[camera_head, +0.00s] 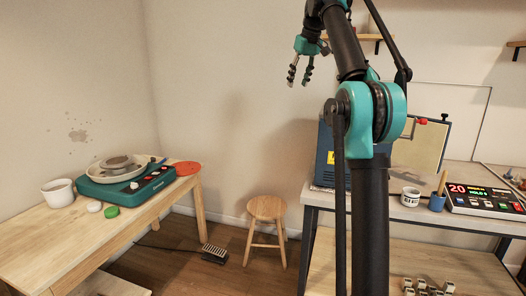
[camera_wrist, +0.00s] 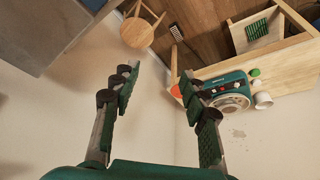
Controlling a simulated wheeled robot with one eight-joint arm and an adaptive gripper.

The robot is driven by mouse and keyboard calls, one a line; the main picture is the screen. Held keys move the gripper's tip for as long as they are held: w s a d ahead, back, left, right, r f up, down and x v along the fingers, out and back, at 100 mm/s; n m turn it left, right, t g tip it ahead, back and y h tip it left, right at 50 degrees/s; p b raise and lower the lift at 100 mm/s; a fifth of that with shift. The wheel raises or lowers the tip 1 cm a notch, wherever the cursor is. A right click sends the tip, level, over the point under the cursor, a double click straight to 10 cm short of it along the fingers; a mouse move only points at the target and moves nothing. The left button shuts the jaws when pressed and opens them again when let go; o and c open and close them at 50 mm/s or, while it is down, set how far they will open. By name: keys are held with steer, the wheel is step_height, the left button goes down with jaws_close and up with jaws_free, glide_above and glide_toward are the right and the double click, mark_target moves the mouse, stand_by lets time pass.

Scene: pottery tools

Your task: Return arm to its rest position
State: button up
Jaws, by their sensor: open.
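My gripper (camera_head: 300,77) is raised high in the head view, well above the tables, with its two fingers apart and nothing between them. In the wrist view my gripper (camera_wrist: 158,108) also shows open and empty, its fingers spread in front of the pale wall. My arm rises through the right half of the head view and bends over at the top. It hides part of the right bench and the blue box behind it.
A wooden table (camera_head: 50,225) at left bears a green pottery wheel (camera_head: 128,184), a white pot (camera_head: 58,192) and a red disc (camera_head: 187,168). A stool (camera_head: 267,208) and a foot pedal (camera_head: 214,253) stand on the floor. The right bench (camera_head: 455,222) holds a blue box (camera_head: 328,160) and a controller (camera_head: 484,201).

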steer(key=s+d+f+m, duration=0.1)
steer(key=s+f, duration=0.3)
steer(key=f, duration=0.5)
steer(key=s+d+f+m+h, duration=0.1)
steer(key=s+f, duration=0.2)
steer(key=f, duration=0.6)
steer(key=s+d+f+m, duration=0.1)
steer(key=s+f, duration=0.3)
steer(key=f, duration=0.5)
steer(key=s+d+f+m+h, duration=0.1)
steer(key=s+d+f+m, duration=0.1)
steer(key=s+f, duration=2.5)
steer(key=shift+s+d, duration=0.45)
steer(key=shift+s, duration=0.05)
